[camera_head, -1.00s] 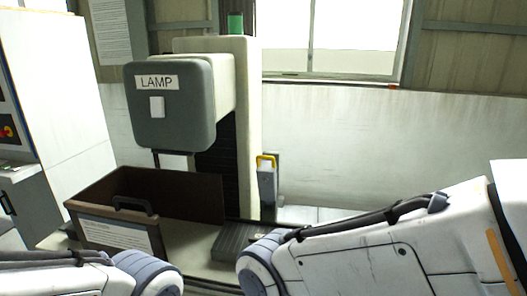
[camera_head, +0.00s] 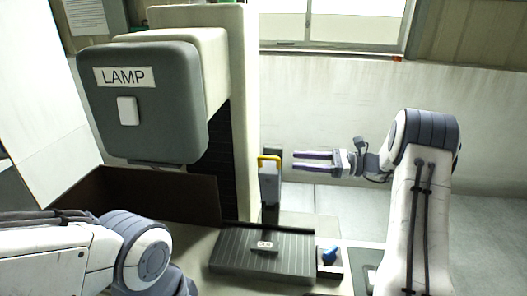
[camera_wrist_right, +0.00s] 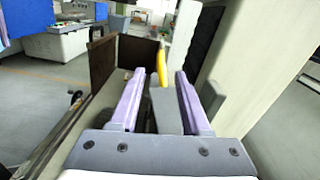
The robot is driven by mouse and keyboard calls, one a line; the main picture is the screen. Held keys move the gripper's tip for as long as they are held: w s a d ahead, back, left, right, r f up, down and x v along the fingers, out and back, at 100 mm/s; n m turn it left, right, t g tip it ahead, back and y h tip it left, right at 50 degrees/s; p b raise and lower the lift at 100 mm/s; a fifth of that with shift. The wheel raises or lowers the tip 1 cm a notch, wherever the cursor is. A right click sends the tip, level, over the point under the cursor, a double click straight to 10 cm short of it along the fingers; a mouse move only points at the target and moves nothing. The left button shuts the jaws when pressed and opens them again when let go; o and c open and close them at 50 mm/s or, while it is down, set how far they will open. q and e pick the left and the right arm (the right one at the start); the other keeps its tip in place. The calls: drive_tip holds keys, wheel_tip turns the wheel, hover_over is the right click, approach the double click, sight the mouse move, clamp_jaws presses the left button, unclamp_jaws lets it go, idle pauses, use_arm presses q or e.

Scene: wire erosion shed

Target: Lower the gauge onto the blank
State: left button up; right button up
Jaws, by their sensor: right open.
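The gauge, which I take to be the grey block with a yellow handle (camera_head: 268,184), is upright against a dark post behind the ribbed plate. My right gripper (camera_head: 297,161) is open and empty, just right of the yellow handle and apart from it. In the right wrist view the yellow handle (camera_wrist_right: 161,66) shows ahead between the two spread fingers. The blank seems to be the small dark piece with a white label (camera_head: 264,249) on the ribbed plate (camera_head: 230,262). My left arm is at lower left; its gripper is out of view.
The grey lamp housing (camera_head: 150,105) hangs from the pale column (camera_head: 240,110) at left. A brown open-topped box (camera_head: 190,195) stands below it. A small tray with a blue object (camera_head: 330,254) is right of the plate.

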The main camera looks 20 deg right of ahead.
sight(274, 158)
drive_tip(key=p+x, duration=0.2)
drive_tip(key=x, duration=0.2)
drive_tip(key=p+x, duration=0.2)
drive_tip(key=x, duration=0.3)
drive_tip(key=shift+r, duration=0.2)
drive_tip(key=shift+w+a+f, duration=0.15)
drive_tip(key=shift+w+a, duration=0.05)
drive_tip(key=shift+a, duration=0.3)
clamp_jaws()
idle(0.7)
